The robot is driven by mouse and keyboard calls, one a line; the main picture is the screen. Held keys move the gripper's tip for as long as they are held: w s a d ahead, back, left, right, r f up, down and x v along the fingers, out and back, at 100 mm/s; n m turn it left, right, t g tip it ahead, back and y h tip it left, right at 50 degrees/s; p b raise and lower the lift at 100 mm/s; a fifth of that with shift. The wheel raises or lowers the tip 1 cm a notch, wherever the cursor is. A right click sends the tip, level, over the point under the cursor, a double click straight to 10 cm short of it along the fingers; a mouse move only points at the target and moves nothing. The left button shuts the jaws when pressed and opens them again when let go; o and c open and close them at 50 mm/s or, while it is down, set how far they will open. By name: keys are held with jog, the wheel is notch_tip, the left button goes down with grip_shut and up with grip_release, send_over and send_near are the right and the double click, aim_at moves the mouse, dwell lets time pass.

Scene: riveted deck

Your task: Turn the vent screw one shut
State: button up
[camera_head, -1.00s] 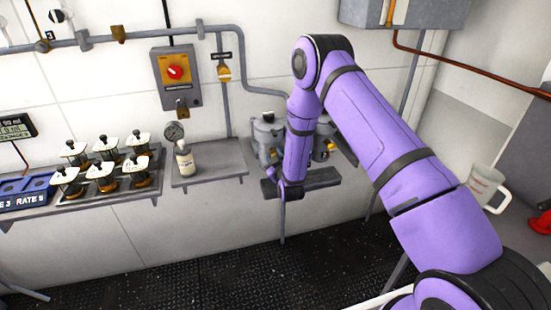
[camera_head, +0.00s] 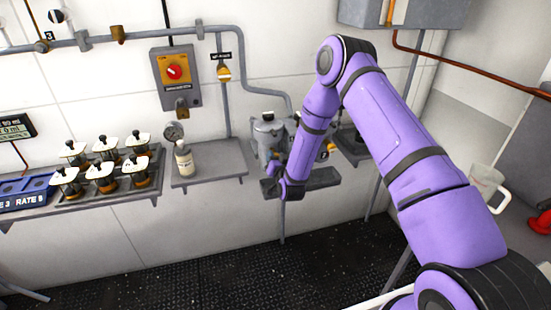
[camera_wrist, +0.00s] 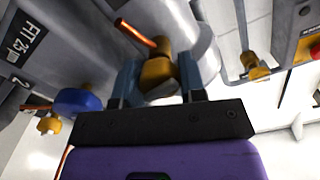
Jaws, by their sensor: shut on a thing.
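In the wrist view a brass vent screw (camera_wrist: 156,72) with a thin copper-coloured stem sits against a grey metal housing (camera_wrist: 100,25). My gripper (camera_wrist: 159,84) has one finger on each side of the screw's head and is shut on it. No number shows on this screw, so I cannot tell if it is screw one from its marking. In the head view the grey filter housing (camera_head: 268,138) stands on the wall behind my wrist. My purple arm covers part of it, and the screw and fingertips are hidden there.
A blue knob (camera_wrist: 78,102) and a brass fitting (camera_wrist: 48,124) lie left of my gripper in the wrist view. A shelf with a bottle (camera_head: 184,160), a tray of several jars (camera_head: 110,195) and a red rotary switch (camera_head: 174,72) are to the left.

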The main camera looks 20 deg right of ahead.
jog(key=shift+m, duration=1.1)
jog(key=o, duration=0.9)
jog(key=shift+s, duration=0.1)
jog(key=s, duration=1)
jog(key=shift+s, duration=0.35)
